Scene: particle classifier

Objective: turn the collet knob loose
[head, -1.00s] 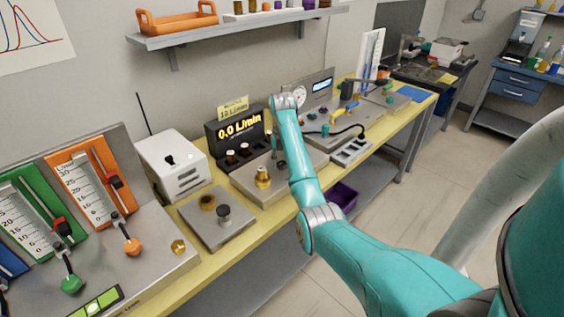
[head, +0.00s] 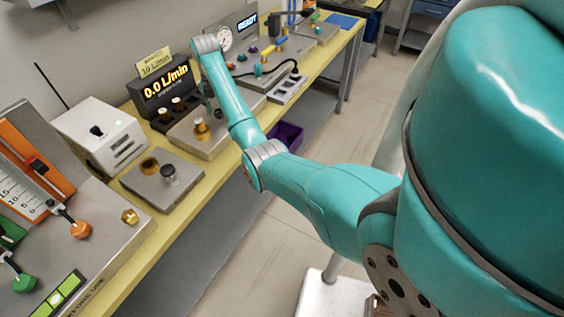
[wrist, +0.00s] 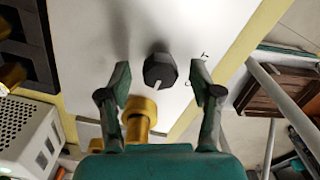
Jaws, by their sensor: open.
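A dark faceted knob (wrist: 160,66) with a white pointer line stands on a pale metal plate (wrist: 95,30) in the wrist view. No label shows, so I cannot tell for sure that it is the collet knob. My gripper (wrist: 161,76) is open, with one finger on each side of the dark knob and visible gaps between. A brass fitting (wrist: 139,115) stands just below the knob in the picture, close to the left finger. In the head view the brass fitting (head: 201,128) shows on the plate, while my arm hides the dark knob.
A flow display (head: 166,84) reading 0.0 L/min stands behind the plate. A white box (head: 103,132) and a smaller plate with a brass ring and a dark-topped knob (head: 169,175) are to the left. The yellow bench edge (head: 185,218) runs in front.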

